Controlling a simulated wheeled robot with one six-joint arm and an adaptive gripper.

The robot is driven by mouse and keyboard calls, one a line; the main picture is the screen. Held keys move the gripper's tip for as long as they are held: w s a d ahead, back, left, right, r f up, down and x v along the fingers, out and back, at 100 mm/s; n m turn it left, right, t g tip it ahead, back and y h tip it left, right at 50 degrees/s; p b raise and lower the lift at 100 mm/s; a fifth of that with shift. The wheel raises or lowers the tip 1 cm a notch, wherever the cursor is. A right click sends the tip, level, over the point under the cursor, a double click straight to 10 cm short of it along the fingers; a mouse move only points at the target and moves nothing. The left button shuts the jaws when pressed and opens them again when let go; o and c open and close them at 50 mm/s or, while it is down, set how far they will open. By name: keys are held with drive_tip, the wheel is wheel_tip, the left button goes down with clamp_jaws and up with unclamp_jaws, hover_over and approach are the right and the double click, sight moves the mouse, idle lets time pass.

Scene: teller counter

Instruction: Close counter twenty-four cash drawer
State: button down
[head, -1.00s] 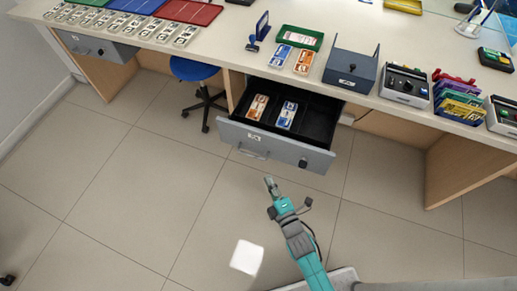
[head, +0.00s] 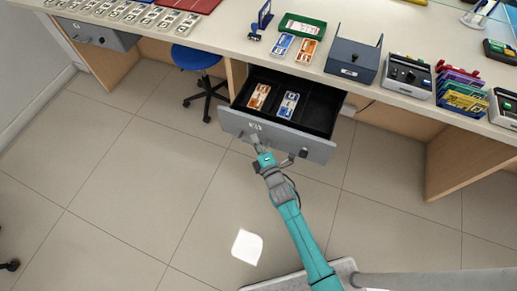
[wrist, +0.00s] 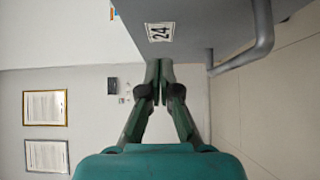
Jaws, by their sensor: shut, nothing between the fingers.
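The grey cash drawer (head: 318,149) stands pulled out under the counter, with its black inside showing and two banknote bundles, one orange (head: 259,96) and one blue (head: 288,104), lying in it. In the wrist view a white label reading 24 (wrist: 161,32) is on the drawer front, and the bar handle (wrist: 245,55) is to its right. My gripper (head: 257,145) is shut and empty, its fingertips (wrist: 158,66) at the drawer front below the label, beside the handle. I cannot tell whether they touch the front.
The countertop (head: 215,35) above carries a grey box (head: 353,62), a green tray (head: 302,26) and card machines (head: 406,75). A blue stool (head: 197,57) stands left of the drawer. Another grey drawer (head: 95,36) at far left is shut.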

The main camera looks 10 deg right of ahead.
sight(256, 126)
drive_tip(key=shift+w+d, duration=0.95)
drive_tip(key=shift+w, duration=0.3)
drive_tip(key=shift+w+d, duration=0.1)
drive_tip(key=shift+w, duration=0.05)
